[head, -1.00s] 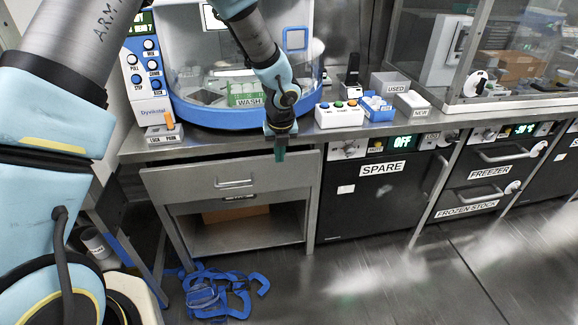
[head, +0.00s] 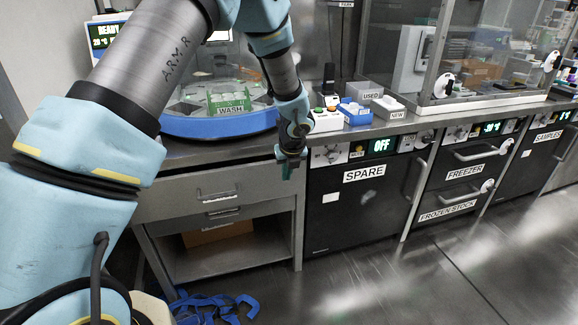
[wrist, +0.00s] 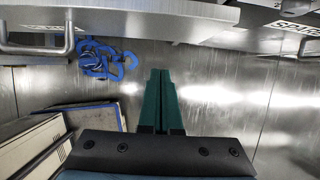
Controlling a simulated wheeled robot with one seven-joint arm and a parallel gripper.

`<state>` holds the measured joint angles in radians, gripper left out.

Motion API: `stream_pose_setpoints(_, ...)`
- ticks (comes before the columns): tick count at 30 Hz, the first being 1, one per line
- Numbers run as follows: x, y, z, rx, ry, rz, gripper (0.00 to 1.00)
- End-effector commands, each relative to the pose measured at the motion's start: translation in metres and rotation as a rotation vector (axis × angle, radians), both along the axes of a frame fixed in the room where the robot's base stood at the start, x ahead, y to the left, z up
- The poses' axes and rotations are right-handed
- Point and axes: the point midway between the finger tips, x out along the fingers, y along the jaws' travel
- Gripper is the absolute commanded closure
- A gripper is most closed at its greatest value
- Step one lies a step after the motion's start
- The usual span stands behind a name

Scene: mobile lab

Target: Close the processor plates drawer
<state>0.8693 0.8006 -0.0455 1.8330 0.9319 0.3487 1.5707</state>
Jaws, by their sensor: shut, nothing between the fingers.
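The grey drawer unit (head: 170,204) is under the counter at the left in the head view. Its front carries a bar handle (head: 217,195), with a second dark bar or label just below, too small to read. In the wrist view, a grey front with a handle (wrist: 40,42) juts out at the upper left. I cannot tell how far the drawer stands out. My gripper (head: 288,172) points down in front of the unit's right end, beside the SPARE cabinet. Its green fingers (wrist: 161,95) are shut and empty in the wrist view, apart from the handle.
The SPARE cabinet (head: 360,205) adjoins on the right, then the FREEZER drawer (head: 465,172). Blue straps (head: 215,308) lie on the floor at the front left and also show in the wrist view (wrist: 103,60). The floor in front of SPARE is clear.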

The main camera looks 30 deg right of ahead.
Motion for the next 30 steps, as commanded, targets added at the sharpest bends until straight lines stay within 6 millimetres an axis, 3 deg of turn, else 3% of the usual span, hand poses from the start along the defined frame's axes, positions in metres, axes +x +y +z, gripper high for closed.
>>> stream_pose_setpoints(5, 0.013, -0.002, -0.035, 0.002, 0.001, -0.001, 1.00)
stream_pose_setpoints(9, 0.036, -0.006, -0.028, -0.001, 0.000, 0.004, 1.00)
stream_pose_setpoints(14, 0.048, -0.009, -0.030, -0.002, 0.000, 0.000, 1.00)
stream_pose_setpoints(30, 0.057, -0.011, -0.029, 0.000, 0.000, 0.001, 1.00)
